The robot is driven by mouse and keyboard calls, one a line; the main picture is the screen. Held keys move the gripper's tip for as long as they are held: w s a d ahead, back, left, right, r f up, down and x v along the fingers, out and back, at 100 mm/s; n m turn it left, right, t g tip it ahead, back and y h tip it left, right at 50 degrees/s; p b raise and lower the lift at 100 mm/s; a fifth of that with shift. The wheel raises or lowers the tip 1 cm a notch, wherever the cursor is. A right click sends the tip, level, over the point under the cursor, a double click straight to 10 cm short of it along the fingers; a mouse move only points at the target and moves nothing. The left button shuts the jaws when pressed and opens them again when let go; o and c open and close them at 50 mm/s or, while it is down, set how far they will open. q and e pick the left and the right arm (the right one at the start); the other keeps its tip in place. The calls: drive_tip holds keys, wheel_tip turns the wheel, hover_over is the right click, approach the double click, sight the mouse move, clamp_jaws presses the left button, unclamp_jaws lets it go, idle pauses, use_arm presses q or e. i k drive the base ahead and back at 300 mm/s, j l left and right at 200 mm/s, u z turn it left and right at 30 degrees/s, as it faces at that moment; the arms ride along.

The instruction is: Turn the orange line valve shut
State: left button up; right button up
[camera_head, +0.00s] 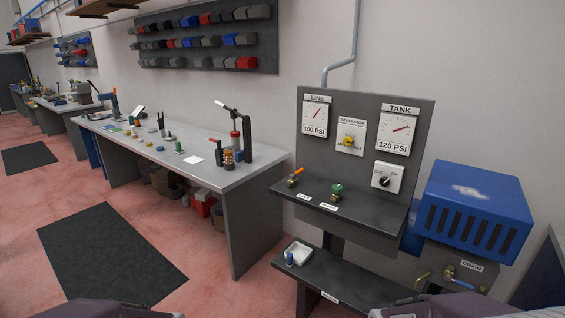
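The orange line valve (295,177) is a small brass-coloured fitting with an orange lever. It stands at the left end of the dark shelf (375,216) on the air panel, behind a small white label. Its lever slants up to the right; I cannot tell from this view whether the valve is open or shut. The LINE gauge (316,116) above it is marked 100 PSI. Neither of my grippers shows; only dark parts that look like my arms cut into the bottom edge. Nothing touches the valve.
A green-topped valve (337,192) stands just right of the orange one. The regulator (350,139), TANK gauge (397,130) and switch (387,177) are on the panel. A blue compressor (474,212) is at right. A workbench (240,178) stands left. A lower shelf (345,286) holds a tray.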

sight(292, 175)
drive_tip(key=i+z, duration=0.1)
drive_tip(key=i, duration=0.65)
drive_tip(key=i+j+z, duration=0.1)
drive_tip(key=i, duration=0.65)
drive_tip(key=i+j, duration=0.05)
drive_tip(key=j, duration=0.05)
